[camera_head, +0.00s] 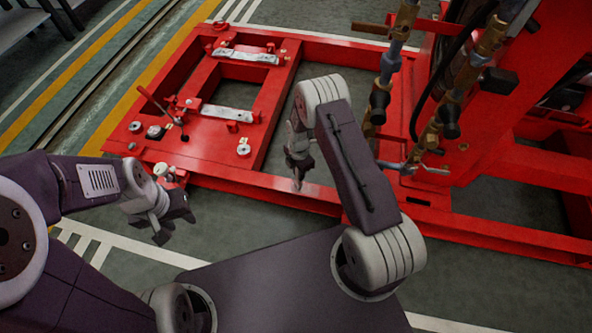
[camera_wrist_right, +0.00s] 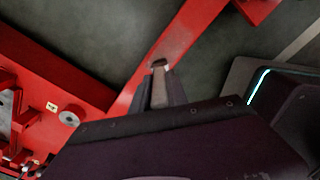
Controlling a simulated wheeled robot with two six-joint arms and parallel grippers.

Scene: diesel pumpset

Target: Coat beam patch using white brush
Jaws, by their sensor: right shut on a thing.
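My right gripper (camera_head: 298,172) hangs beside the red front beam (camera_head: 262,190) of the frame. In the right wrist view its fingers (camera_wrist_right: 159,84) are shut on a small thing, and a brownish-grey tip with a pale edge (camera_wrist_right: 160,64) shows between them. This may be the brush; its handle and most of its body are hidden. The tip lies over the red beam (camera_wrist_right: 190,25) in that view. I cannot tell whether it touches. A duller area shows on the beam around the tip. My left gripper (camera_head: 174,218) is open and empty, left of the frame's front corner.
Pipes with valves (camera_head: 382,85) and red machinery stand at the right. The grey floor (camera_head: 245,222) in front is clear, with yellow and white lines at the left.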

